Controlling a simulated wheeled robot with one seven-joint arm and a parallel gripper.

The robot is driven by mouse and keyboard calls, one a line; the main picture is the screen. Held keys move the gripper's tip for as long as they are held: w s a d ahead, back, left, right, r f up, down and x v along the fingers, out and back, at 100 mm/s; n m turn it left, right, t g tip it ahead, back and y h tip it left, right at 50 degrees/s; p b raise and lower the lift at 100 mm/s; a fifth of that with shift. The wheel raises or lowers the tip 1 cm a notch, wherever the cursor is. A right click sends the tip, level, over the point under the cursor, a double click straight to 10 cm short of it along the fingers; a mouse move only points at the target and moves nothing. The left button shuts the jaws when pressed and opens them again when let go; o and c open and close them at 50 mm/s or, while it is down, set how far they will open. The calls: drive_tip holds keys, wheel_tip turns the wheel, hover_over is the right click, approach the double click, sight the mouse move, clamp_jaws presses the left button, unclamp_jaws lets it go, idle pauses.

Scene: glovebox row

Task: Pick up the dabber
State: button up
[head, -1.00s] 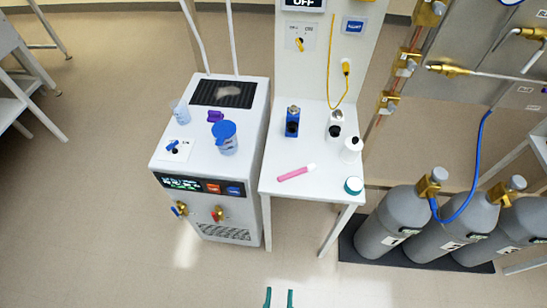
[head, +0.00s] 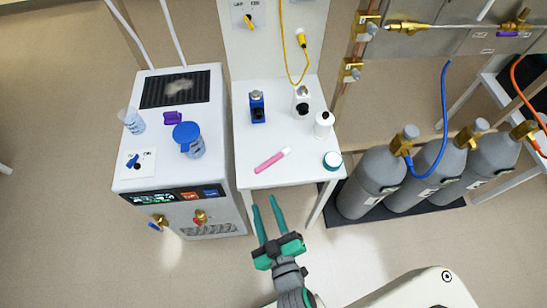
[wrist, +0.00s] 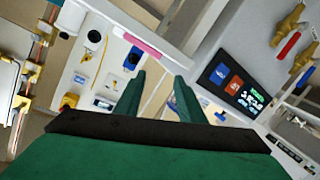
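The likely dabber is a pink stick with a white end (head: 270,161), lying on the small white table (head: 262,180) near its front edge. In the wrist view the pink stick (wrist: 141,43) lies beyond the fingertips, near the top. My gripper (head: 263,202) has green fingers, spread apart with nothing between them. It is in front of the table's front edge, short of the stick. The wrist view also shows the fingers (wrist: 159,78) open and empty.
Left is a white machine (head: 150,177) carrying a blue-lidded cup (head: 188,140). Grey cylinders (head: 365,187) stand right.

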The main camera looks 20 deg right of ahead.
drive_tip(key=w+d+r+h, duration=0.1)
drive_tip(key=w+d, duration=0.1)
drive_tip(key=w, duration=0.1)
drive_tip(key=w+d+r+h, duration=0.1)
drive_tip(key=w+d+r, duration=0.1)
drive_tip(key=d, duration=0.1)
drive_tip(key=w+d+r+h, duration=0.1)
drive_tip(key=w+d, duration=0.1)
drive_tip(key=w, duration=0.1)
drive_tip(key=shift+w+d+r+t, duration=0.15)
drive_tip(key=shift+w+r+t, duration=0.1)
drive_tip(key=shift+w+t, duration=0.05)
drive_tip(key=w+d+r+m+g+h, duration=0.3)
drive_tip(key=w+d+r+m+h, duration=0.15)
drive_tip(key=d+r, duration=0.35)
drive_tip(key=w+d+r+m+g+h, duration=0.35)
drive_tip(key=d+r+h, duration=0.3)
drive_tip(key=d, duration=0.35)
drive_tip(key=m+g+y, duration=1)
drive_tip(key=m+y, duration=0.1)
drive_tip(key=y, duration=0.5)
hover_over(266, 163)
wheel_tip(266, 163, down, 9)
drive_tip(key=f, duration=0.5)
drive_tip(key=shift+s+a, duration=0.1)
drive_tip(key=shift+a, duration=0.1)
drive_tip(key=shift+d+f, duration=0.2)
drive_tip(key=shift+f, duration=2.55)
clamp_jaws()
